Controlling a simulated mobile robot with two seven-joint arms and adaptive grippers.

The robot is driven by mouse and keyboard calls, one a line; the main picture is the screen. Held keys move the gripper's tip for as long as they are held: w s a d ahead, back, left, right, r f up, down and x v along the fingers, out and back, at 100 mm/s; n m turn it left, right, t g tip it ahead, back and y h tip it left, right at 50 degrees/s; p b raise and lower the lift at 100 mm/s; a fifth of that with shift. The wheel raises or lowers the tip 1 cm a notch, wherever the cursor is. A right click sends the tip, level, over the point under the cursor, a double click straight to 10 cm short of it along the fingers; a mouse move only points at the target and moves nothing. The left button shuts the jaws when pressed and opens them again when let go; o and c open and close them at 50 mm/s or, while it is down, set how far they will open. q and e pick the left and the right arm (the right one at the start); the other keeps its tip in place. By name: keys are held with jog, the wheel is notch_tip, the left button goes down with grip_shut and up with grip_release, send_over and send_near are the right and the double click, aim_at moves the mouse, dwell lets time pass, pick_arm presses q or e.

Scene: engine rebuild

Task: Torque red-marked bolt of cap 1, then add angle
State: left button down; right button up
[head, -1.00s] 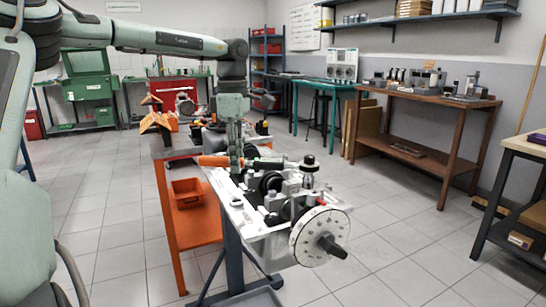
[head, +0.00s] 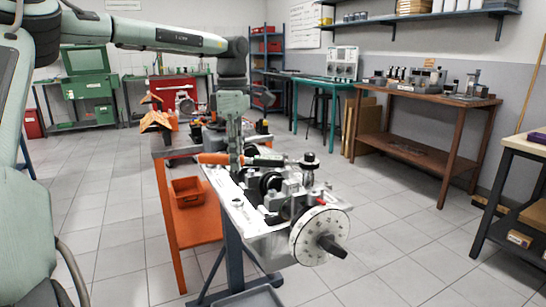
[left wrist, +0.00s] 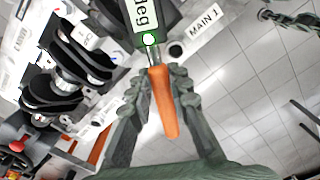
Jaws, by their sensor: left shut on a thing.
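In the left wrist view the gripper's fingers (left wrist: 157,88) sit on both sides of the orange handle (left wrist: 164,105). A dark head with a green-edged display reading "deg" (left wrist: 148,20) is at the far end of the wrench. A label "MAIN 1" (left wrist: 202,26) is beside it. The red-marked bolt cannot be made out. My right gripper is not in view.
The engine (head: 270,190) has a white degree disc (head: 318,235) with a black hub at its near end. An orange bench (head: 168,225) with an orange bin (head: 187,192) stands left of it. A brown workbench (head: 425,95) is at the right. Tiled floor lies open between.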

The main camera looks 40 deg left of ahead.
pick_arm(q)
jog(key=shift+r, duration=0.95)
dwell(1.6)
